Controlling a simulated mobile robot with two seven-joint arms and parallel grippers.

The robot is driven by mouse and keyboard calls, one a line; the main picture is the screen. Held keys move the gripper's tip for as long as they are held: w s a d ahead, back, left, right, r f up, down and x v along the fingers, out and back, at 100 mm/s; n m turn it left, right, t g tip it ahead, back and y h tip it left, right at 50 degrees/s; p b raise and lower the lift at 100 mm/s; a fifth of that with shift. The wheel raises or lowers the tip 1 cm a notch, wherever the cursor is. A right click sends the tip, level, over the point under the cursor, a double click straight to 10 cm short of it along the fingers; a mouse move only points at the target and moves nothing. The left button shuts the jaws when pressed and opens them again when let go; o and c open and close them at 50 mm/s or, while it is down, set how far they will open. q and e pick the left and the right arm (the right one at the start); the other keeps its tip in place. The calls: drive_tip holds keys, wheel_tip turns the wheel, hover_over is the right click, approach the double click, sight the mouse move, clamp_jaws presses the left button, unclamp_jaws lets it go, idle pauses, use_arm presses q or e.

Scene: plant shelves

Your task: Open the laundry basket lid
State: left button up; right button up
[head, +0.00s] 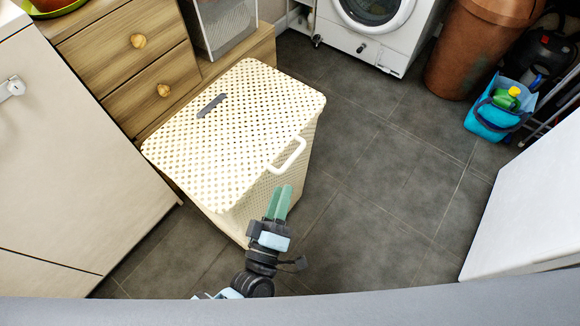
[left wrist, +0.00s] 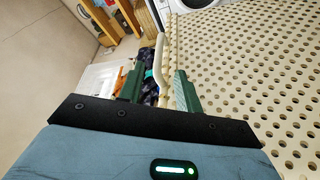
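The cream laundry basket (head: 262,195) stands on the floor, its perforated lid (head: 232,128) lying shut on top. A white loop handle (head: 288,156) sticks out from the lid's front right edge. My left gripper (head: 279,190) is just below the handle in the head view, its green fingers apart and empty. In the left wrist view, the handle (left wrist: 161,62) shows between the fingers of the left gripper (left wrist: 157,88), apparently beyond their tips. The perforated basket surface (left wrist: 250,75) fills the right side there. My right gripper is not in view.
A wooden drawer unit (head: 150,75) and a pale cabinet (head: 70,160) stand left of the basket. A washing machine (head: 375,25), brown bin (head: 475,50) and blue caddy (head: 490,118) are at the back. The grey tiled floor (head: 385,190) right of the basket is clear.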

sight(290, 163)
use_arm(q)
drive_tip(key=x, duration=0.8)
idle(0.4)
clamp_jaws()
drive_tip(key=shift+r, duration=0.1)
